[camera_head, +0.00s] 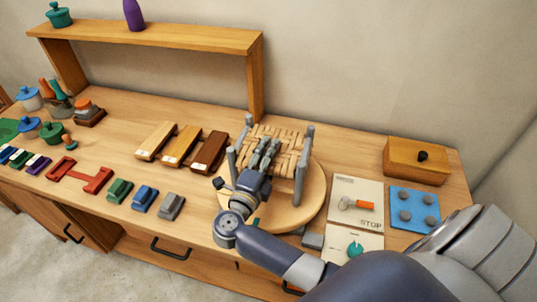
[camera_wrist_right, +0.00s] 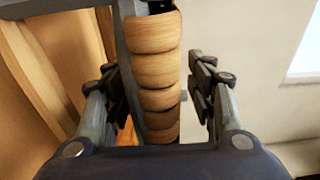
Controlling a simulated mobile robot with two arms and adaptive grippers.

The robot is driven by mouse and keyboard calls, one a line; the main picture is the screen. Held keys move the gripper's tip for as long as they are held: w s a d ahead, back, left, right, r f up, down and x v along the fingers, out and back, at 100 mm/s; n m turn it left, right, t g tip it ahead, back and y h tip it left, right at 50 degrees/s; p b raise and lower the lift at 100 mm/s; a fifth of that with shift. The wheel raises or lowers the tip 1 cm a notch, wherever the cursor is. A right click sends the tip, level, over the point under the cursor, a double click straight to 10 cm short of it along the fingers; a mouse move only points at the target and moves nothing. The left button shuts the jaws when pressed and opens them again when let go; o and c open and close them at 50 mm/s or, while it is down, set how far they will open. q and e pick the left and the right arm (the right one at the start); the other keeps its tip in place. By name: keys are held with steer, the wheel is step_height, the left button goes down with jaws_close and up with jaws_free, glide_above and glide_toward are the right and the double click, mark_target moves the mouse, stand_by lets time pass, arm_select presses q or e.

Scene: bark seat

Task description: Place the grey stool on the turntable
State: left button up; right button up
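The grey stool (camera_head: 299,186) has grey posts and a woven tan bark seat (camera_head: 284,143). In the head view it is over the round wooden turntable (camera_head: 314,205), with a front post reaching down to the disc; contact under the other posts is hidden. My right gripper (camera_head: 266,153) is at the stool's near side, over the seat edge. In the right wrist view its fingers (camera_wrist_right: 160,90) stand on both sides of a woven edge (camera_wrist_right: 155,80), apart, with a visible gap on the right. My left gripper is not in view.
Wooden strips (camera_head: 182,147) lie left of the turntable. Small coloured blocks (camera_head: 145,198) line the bench front. A STOP card (camera_head: 356,190), a blue studded plate (camera_head: 414,208) and a wooden box (camera_head: 416,160) are on the right. A raised shelf (camera_head: 150,35) stands behind.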

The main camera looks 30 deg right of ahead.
steer(key=shift+r, duration=0.2)
steer(key=shift+s+a+f, duration=0.15)
steer(key=shift+a+f, duration=0.05)
steer(key=shift+a, duration=0.1)
steer(key=b+v, duration=0.3)
steer(key=v, duration=0.8)
steer(key=shift+a+r+b, duration=0.15)
steer(key=shift+r+b, duration=0.1)
steer(key=shift+b, duration=0.05)
steer(key=shift+s+f, duration=0.1)
steer(key=shift+s, duration=0.05)
